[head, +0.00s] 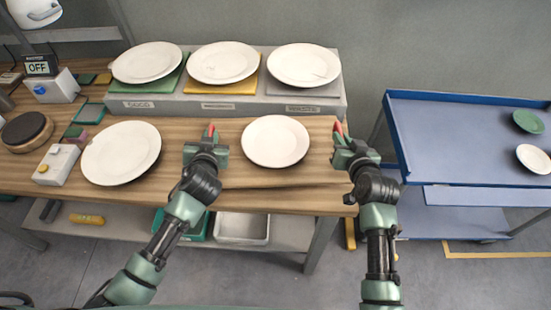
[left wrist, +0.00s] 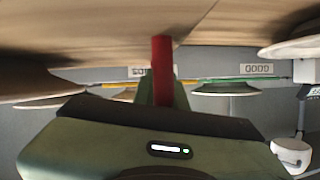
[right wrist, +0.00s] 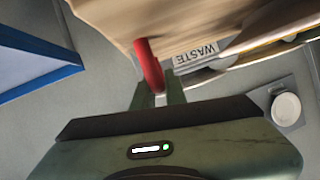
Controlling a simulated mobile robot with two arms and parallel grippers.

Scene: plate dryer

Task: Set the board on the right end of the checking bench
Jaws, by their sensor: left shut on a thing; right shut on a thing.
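A pale wooden board (head: 315,160) spans between my two grippers at the right end of the wooden bench (head: 60,110). Its colour blends with the bench top, so its outline is hard to see. A white plate (head: 275,141) is on the board. My left gripper (head: 209,133) is shut on the board's left side and my right gripper (head: 339,129) on its right side. I cannot tell whether the board touches the bench top.
A grey raised shelf (head: 215,105) behind holds three white plates on green, yellow and grey mats. Another white plate (head: 121,153) lies left of my left gripper. A blue trolley (head: 450,130) stands to the right, across a gap. Small boxes stand at the far left.

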